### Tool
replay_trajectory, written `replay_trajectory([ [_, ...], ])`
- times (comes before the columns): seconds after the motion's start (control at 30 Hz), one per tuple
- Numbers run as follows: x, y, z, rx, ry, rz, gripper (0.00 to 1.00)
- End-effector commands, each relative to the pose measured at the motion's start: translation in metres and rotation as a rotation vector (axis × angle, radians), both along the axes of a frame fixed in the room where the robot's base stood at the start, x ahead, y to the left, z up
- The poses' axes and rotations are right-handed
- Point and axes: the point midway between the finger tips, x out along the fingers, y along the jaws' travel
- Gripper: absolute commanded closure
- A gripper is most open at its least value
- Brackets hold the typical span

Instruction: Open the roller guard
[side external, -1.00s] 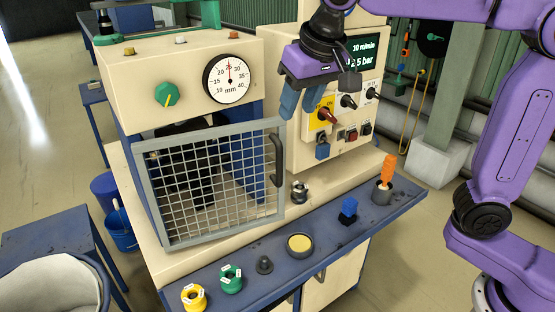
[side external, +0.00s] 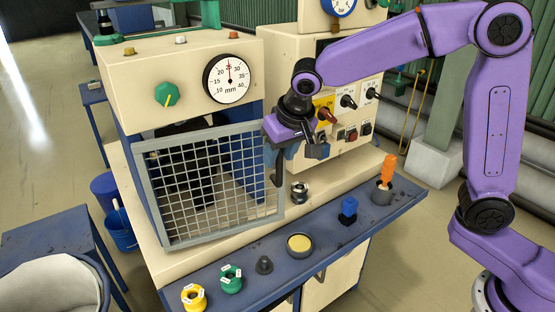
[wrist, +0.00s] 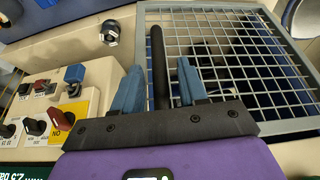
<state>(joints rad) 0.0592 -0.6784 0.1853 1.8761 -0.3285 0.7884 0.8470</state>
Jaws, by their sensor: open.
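The roller guard (side external: 210,188) is a grey-framed wire mesh door on the front of the cream machine, and it looks closed. Its black handle (side external: 278,170) stands upright at the guard's right edge. My gripper (side external: 284,152) is at the upper part of the handle, partly covering it in the side view. In the wrist view, my gripper (wrist: 158,88) is open, with one blue finger on each side of the black handle (wrist: 157,60). Gaps show between the handle and both fingers. The guard's mesh (wrist: 225,50) fills the upper right of that view.
A control panel (side external: 345,110) with knobs and switches stands just right of my gripper. The blue ledge (side external: 325,228) below holds a yellow-topped button (side external: 299,244), an orange-handled tool (side external: 387,170) and several small fittings.

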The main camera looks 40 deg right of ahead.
Motion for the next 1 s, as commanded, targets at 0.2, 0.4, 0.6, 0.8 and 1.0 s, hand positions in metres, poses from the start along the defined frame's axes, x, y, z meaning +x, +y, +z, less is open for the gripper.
replay_trajectory([
  [0.2,0.009,-0.001,-0.020,-0.002,0.000,-0.001,0.58],
  [0.4,0.011,0.000,-0.024,0.000,-0.001,0.000,0.58],
  [0.6,0.010,0.000,-0.024,0.000,-0.001,0.000,0.68],
  [0.8,0.010,0.000,-0.024,0.000,-0.001,0.000,1.00],
  [1.0,0.008,0.001,-0.024,0.001,-0.002,-0.008,1.00],
])
